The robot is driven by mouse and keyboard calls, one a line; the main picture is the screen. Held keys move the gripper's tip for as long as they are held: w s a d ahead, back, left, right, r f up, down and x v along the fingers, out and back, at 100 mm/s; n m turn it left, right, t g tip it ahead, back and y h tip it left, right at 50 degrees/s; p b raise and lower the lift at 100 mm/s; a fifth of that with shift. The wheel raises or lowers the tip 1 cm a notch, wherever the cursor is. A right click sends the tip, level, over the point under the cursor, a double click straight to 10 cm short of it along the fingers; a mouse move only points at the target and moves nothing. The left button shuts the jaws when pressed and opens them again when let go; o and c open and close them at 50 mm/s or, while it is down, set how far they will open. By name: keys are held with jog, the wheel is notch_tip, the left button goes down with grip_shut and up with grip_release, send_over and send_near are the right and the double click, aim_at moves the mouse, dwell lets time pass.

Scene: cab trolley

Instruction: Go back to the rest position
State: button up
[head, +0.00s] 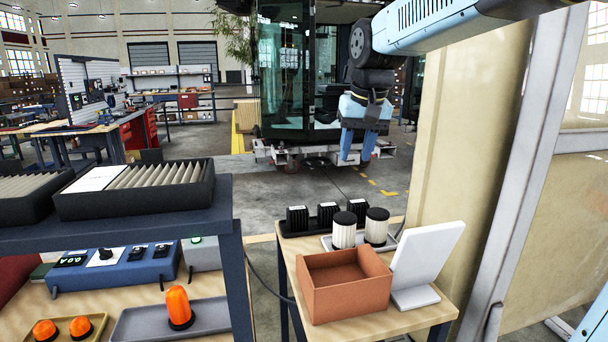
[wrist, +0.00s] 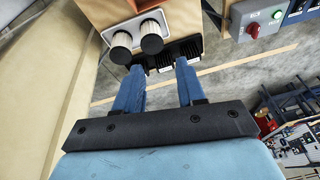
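My gripper (head: 358,152) hangs in the air in the head view, above and behind the small wooden table (head: 384,322). Its blue fingers point down and stand apart with nothing between them. The wrist view also shows my gripper (wrist: 159,72) with its two fingers spread and empty. Beyond the fingertips in that view are two white cylinders with black caps (wrist: 137,42) and several black blocks (wrist: 180,55), all apart from the fingers.
On the small table stand an open brown box (head: 343,286), a white tilted panel (head: 428,255) and the capped cylinders (head: 344,232). A beige panel (head: 466,120) rises at the right. A dark shelf (head: 130,235) with trays stands at the left. Floor shows behind.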

jog(key=s+d+f+t, duration=0.1)
jog(key=s+d+f, duration=0.1)
jog(key=s+d, duration=0.2)
jog(key=s+d+f, duration=0.3)
jog(key=s+d, duration=0.1)
jog(key=s, duration=0.5)
jog(key=s+d+f+m+t+h, duration=0.1)
jog(key=s+d+f, duration=0.2)
jog(key=s, duration=0.4)
jog(key=shift+s+d+f+t, duration=0.15)
jog(key=shift+s+d+t, duration=0.15)
jog(key=shift+d, duration=0.45)
jog(key=shift+a, duration=0.15)
